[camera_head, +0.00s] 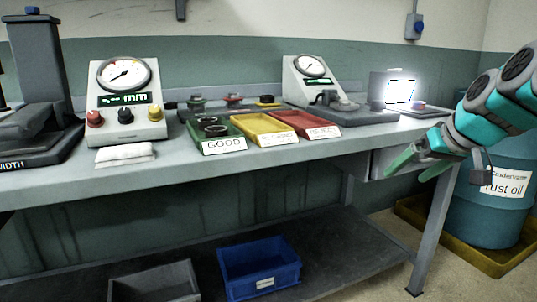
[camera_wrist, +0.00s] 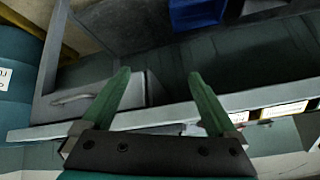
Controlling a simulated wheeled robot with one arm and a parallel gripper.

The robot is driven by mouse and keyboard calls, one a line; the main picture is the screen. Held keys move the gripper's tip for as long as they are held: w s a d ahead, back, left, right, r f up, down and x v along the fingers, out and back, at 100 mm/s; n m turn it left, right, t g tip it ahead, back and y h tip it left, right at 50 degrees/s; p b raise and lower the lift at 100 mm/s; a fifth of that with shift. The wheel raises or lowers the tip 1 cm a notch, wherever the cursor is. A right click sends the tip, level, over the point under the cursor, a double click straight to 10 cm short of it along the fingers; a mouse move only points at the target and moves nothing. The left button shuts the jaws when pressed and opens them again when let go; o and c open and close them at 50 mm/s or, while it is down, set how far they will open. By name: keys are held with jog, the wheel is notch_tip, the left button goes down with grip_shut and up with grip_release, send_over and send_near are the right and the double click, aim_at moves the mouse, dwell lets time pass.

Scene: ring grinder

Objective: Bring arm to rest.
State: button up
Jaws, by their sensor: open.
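My gripper (camera_head: 421,163) is at the right of the head view, in front of the workbench's right end. Its two green fingers are apart, with nothing between them. The teal arm reaches in from the right edge. In the wrist view my gripper (camera_wrist: 158,95) also shows open and empty, with the bench edge and a drawer beyond the fingers.
The workbench (camera_head: 300,158) carries a green GOOD tray (camera_head: 222,146) with rings, a yellow tray (camera_head: 262,128), a red tray (camera_head: 305,124) and two dial gauges. A blue barrel (camera_head: 490,215) stands right, near my arm. A blue bin (camera_head: 258,268) sits on the lower shelf.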

jog(key=s+a+f+g, duration=0.5)
jog(key=s+a+f, duration=0.6)
jog(key=a+f, duration=0.2)
jog(key=s+a+f+g+h+p, duration=0.1)
jog(key=s+f+g, duration=0.1)
jog(key=s+f, duration=0.4)
jog(key=s+a+f+g+h, duration=0.1)
jog(key=s+f, duration=0.6)
jog(key=s, duration=0.8)
jog(key=shift+s+a+g+p, duration=0.25)
jog(key=shift+g+p, duration=0.15)
jog(key=shift+g, duration=0.3)
